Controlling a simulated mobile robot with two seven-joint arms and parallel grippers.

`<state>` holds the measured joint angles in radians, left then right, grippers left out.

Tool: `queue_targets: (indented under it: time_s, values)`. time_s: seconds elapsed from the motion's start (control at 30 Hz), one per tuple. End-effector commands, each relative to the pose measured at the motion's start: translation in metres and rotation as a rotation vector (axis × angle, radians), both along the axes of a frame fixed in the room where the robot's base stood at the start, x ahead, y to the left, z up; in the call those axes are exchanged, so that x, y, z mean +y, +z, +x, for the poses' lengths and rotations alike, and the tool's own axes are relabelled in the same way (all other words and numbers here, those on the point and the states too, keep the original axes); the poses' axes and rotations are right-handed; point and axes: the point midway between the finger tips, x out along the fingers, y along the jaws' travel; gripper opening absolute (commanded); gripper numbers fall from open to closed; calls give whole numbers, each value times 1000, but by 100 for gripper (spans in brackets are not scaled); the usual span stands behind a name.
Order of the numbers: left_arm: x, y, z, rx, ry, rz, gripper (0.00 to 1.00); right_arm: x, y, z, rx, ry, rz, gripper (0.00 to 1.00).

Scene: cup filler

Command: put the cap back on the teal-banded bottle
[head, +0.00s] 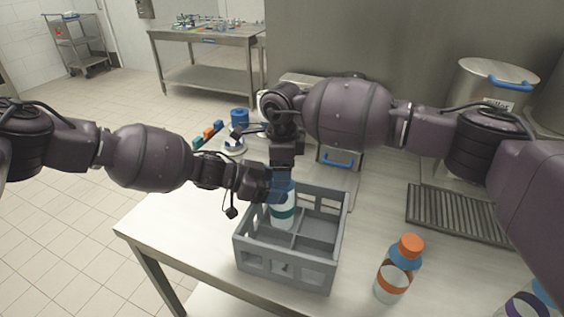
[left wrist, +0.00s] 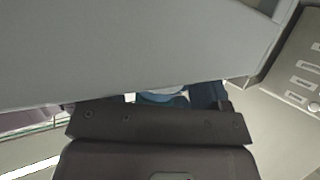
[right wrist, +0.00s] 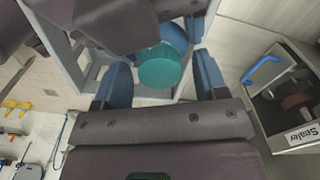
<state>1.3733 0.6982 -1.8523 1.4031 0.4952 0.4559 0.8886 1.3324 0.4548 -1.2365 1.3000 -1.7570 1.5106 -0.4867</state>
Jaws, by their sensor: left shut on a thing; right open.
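The teal-banded bottle (head: 283,216) stands in a left compartment of the grey crate (head: 290,274), its upper part largely hidden by my grippers. My left gripper (head: 274,186) is shut on this bottle near its top; the left wrist view is mostly blocked by a grey surface. In the right wrist view, the round teal cap (right wrist: 160,68) shows over the bottle's blue upper part. My right gripper (right wrist: 163,82) points down, open, with one finger on each side of the cap. Whether the fingers touch it, and how tightly the cap sits, I cannot tell.
An orange-capped bottle (head: 393,278) stands on the table right of the crate, and a purple-banded bottle (head: 523,306) is at the lower right. A ribbed tray (head: 455,215) and a machine labelled Sealer (right wrist: 290,105) are nearby. Small coloured blocks (head: 208,132) lie behind my left arm.

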Motion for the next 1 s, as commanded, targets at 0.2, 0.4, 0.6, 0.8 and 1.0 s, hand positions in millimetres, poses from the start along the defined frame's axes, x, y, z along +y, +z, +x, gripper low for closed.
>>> queue_targets:
  time_s: [0.2, 0.4, 0.6, 0.8, 1.0]
  values:
    - [0, 1, 0, -1, 0, -1, 4, 0, 0, 0, 0, 0, 0, 64]
    - [0, 1, 0, -1, 0, -1, 4, 0, 0, 0, 0, 0, 0, 34]
    - [0, 1, 0, -1, 0, -1, 4, 0, 0, 0, 0, 0, 0, 15]
    - [0, 1, 0, -1, 0, -1, 4, 0, 0, 0, 0, -4, 0, 14]
    - [0, 1, 0, -1, 0, -1, 4, 0, 0, 0, 0, -4, 0, 60]
